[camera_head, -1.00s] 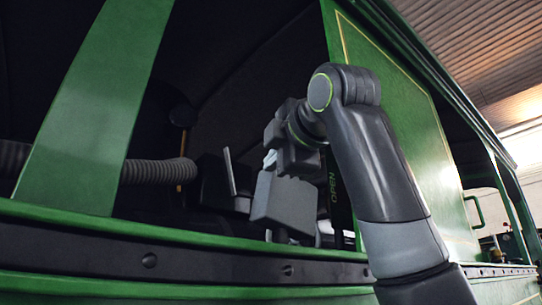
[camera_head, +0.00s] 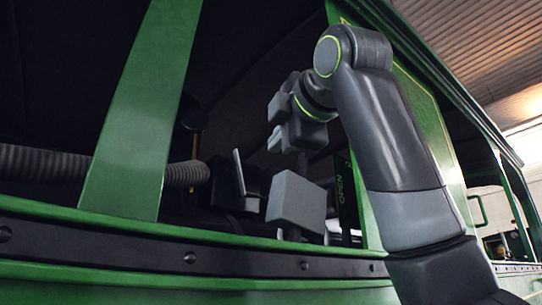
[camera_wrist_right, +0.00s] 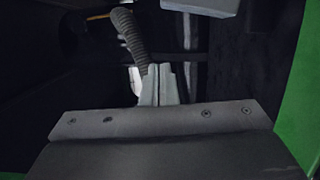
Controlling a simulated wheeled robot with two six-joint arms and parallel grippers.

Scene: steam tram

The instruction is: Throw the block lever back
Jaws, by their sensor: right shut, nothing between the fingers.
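A grey block (camera_head: 298,202) stands on a short dark stem inside the green cab opening, behind the sill; I take it as the head of the block lever. A grey block-like edge, probably the same block, shows at the top of the right wrist view (camera_wrist_right: 200,5). My right gripper (camera_head: 278,141) is above the block, with a visible gap between them. Its fingers (camera_wrist_right: 158,84) are together and empty in the right wrist view. My left gripper is in neither view.
A thin pale upright plate (camera_head: 238,173) stands left of the block. A ribbed hose (camera_head: 60,163) runs behind the green pillar (camera_head: 140,110). The riveted sill (camera_head: 190,257) crosses in front. A dark strip marked OPEN (camera_head: 346,200) stands right of the block.

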